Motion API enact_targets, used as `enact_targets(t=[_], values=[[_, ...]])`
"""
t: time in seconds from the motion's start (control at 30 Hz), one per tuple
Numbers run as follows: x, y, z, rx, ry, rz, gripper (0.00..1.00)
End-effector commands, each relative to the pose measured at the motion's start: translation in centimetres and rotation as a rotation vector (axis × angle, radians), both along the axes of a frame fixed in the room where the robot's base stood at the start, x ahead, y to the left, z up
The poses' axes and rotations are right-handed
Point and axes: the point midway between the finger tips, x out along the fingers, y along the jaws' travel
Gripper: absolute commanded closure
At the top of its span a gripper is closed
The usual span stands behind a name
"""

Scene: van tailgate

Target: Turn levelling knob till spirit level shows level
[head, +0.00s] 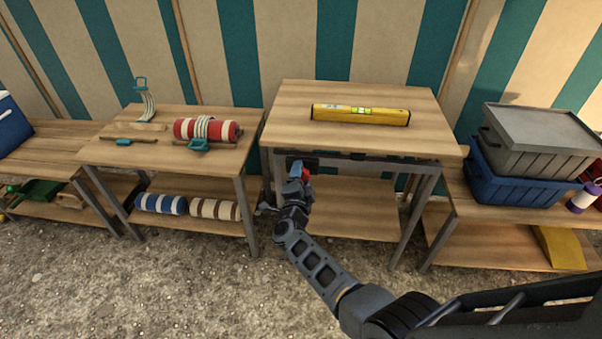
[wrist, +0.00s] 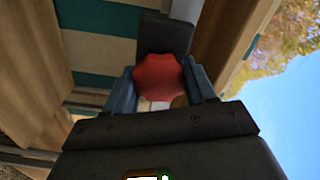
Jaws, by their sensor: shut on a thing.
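A red lobed levelling knob (wrist: 158,77) sits between the two fingers of my gripper (wrist: 163,86) in the wrist view, and the fingers are shut on it. In the head view my gripper (head: 299,172) is at the front left edge of the wooden table (head: 290,97), with a bit of the red knob (head: 305,173) showing beside it. A yellow spirit level (head: 360,115) lies on that table top, with a greenish vial at its middle. The bubble is too small to read.
A table to the left holds a red and white roll (head: 207,129) and straps. A grey lidded crate (head: 541,140) and a blue crate (head: 520,187) stand on the right table. Lower shelves hold striped rolls (head: 161,204) and a yellow wedge (head: 560,247). The gravel in front is clear.

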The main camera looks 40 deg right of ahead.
Motion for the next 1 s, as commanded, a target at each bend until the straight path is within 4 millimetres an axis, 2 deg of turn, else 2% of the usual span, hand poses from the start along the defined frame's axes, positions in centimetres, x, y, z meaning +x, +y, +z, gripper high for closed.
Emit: enact_targets(t=[0.3, 0.87, 0.9, 1.0], values=[[0.03, 0.13, -0.09, -0.075, 0.101, 0.004, 0.75], [0.01, 0.12, -0.19, -0.089, 0.121, 0.004, 0.75], [0.01, 0.12, -0.19, -0.089, 0.121, 0.004, 0.41], [0.00, 0.09, -0.16, -0.090, 0.120, 0.003, 0.32]])
